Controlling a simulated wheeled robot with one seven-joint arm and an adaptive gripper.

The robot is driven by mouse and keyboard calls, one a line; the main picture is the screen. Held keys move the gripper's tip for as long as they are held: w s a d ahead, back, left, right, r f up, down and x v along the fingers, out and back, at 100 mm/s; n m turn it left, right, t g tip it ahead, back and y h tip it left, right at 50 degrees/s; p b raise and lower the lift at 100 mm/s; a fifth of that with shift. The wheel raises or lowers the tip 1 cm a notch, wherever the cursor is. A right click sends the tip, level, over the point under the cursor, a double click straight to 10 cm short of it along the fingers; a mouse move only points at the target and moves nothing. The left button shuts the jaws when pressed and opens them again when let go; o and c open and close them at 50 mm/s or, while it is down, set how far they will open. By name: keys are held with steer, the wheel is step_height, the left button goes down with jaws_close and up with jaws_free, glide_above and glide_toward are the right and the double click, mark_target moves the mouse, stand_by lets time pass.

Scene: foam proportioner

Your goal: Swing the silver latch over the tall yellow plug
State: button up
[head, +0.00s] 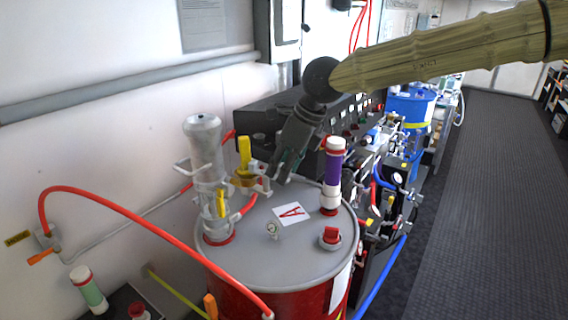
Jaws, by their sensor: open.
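The tall yellow plug (245,158) stands upright on a brass-coloured fitting beside the grey cylinder pump (206,155) on the red drum. Small silver metal parts (262,187) sit at the right of this fitting. They are too small for me to tell which is the latch or how it is turned. My gripper (280,176) points down just right of the plug, with its fingers apart. It appears close to the fitting, but I cannot tell whether it touches. My fingers partly cover the fitting's right side.
The drum's grey lid (255,245) carries a purple-and-white cylinder (332,175), a red cap (330,237) and a small gauge (272,229). A red hose (150,205) arches at left. A dark control box (262,125) stands behind. Open floor (490,220) lies at right.

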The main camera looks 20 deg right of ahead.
steer(key=shift+c, duration=0.4)
jaws_close()
steer(key=shift+a, duration=0.1)
steer(key=shift+s+a+m+t, duration=0.2)
steer(key=shift+s+m+t, duration=0.1)
steer(key=shift+m, duration=0.6)
steer(key=shift+o, duration=0.4)
jaws_free()
steer(key=shift+h, duration=0.3)
